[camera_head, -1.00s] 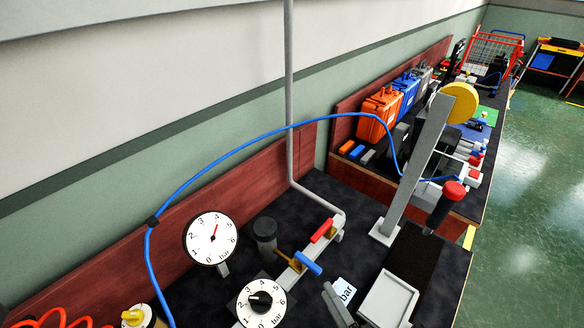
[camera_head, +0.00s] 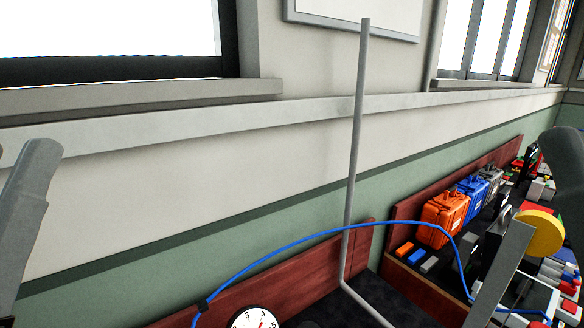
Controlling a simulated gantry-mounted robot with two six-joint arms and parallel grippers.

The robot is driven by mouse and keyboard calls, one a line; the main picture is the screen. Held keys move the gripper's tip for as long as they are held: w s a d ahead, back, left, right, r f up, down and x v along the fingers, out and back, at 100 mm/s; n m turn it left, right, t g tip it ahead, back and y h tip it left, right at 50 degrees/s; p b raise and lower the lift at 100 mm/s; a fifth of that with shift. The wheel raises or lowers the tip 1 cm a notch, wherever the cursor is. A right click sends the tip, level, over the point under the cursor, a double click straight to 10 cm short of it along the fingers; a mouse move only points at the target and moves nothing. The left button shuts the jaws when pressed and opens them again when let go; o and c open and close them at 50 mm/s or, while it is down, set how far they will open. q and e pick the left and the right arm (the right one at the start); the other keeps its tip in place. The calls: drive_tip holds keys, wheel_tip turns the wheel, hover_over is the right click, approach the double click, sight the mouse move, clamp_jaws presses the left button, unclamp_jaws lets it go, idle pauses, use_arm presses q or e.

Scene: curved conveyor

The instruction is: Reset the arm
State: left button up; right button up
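Grey arm links of mine show at the left edge and the right edge of the head view. Neither gripper can be seen, so I cannot tell what their fingers hold. Below and between the arms are a workbench with a white round dial gauge (camera_head: 254,319), cut off by the bottom edge, and a blue hose (camera_head: 285,239) arching above the bench.
A grey vertical pipe (camera_head: 357,150) rises in front of the wall. Orange (camera_head: 443,216), blue (camera_head: 470,197) and grey (camera_head: 492,181) cases stand on the far bench at the right. A tilted grey post (camera_head: 503,270) and a yellow disc (camera_head: 538,232) stand near the right arm.

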use_arm(q)
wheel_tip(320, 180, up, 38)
drive_tip(key=p, duration=3.4)
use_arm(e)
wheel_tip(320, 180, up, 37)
use_arm(q)
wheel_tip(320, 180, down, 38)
drive_tip(key=b, duration=3.8)
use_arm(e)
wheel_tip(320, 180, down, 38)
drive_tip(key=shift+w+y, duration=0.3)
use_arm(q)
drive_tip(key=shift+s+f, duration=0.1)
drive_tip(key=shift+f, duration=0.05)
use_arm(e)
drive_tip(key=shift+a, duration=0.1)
